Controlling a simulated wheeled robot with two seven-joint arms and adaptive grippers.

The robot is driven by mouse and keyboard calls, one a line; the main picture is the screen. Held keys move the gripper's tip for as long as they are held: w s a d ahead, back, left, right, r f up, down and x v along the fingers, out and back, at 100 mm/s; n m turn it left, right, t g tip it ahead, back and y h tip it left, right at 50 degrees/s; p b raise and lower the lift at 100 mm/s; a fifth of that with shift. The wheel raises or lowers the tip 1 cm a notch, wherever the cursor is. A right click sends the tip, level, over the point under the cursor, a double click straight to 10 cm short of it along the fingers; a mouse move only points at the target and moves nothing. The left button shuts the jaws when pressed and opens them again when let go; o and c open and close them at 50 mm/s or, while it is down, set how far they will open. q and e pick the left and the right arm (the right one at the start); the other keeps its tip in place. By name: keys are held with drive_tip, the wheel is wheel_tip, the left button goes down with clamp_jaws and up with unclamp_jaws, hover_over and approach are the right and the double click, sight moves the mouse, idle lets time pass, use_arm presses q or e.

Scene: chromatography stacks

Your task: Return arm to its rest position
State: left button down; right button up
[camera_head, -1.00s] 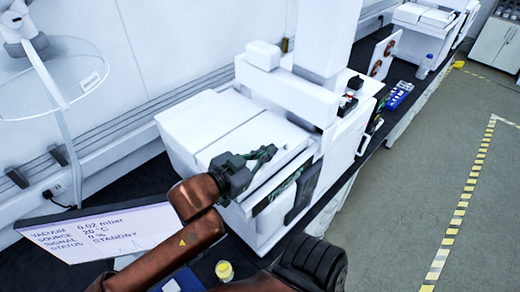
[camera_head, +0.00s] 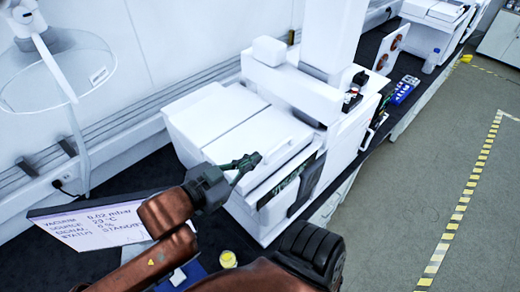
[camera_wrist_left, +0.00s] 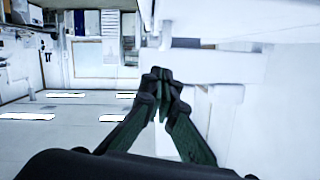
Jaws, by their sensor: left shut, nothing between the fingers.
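My left gripper (camera_head: 246,164) is in front of the white instrument (camera_head: 225,122), near its front left edge. It is shut with nothing between its fingers. The brown left arm comes in from the lower left of the head view. In the left wrist view, the closed dark green fingertips (camera_wrist_left: 162,75) point ahead, with white instrument surfaces beside and above them. A dark brown and black part of my own body fills the bottom centre of the head view. My right gripper does not show.
A tilted display panel (camera_head: 100,225) with status text stands at the left on the dark bench. A yellow-capped vial (camera_head: 228,259) is beside my arm. A blue rack (camera_head: 404,90) and a bottle (camera_head: 430,63) stand farther back. The floor at right is clear, with yellow-striped tape (camera_head: 470,185).

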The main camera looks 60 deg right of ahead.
use_arm(q)
drive_tip(key=shift+w+a+r, duration=0.15)
drive_tip(key=shift+a, duration=0.45)
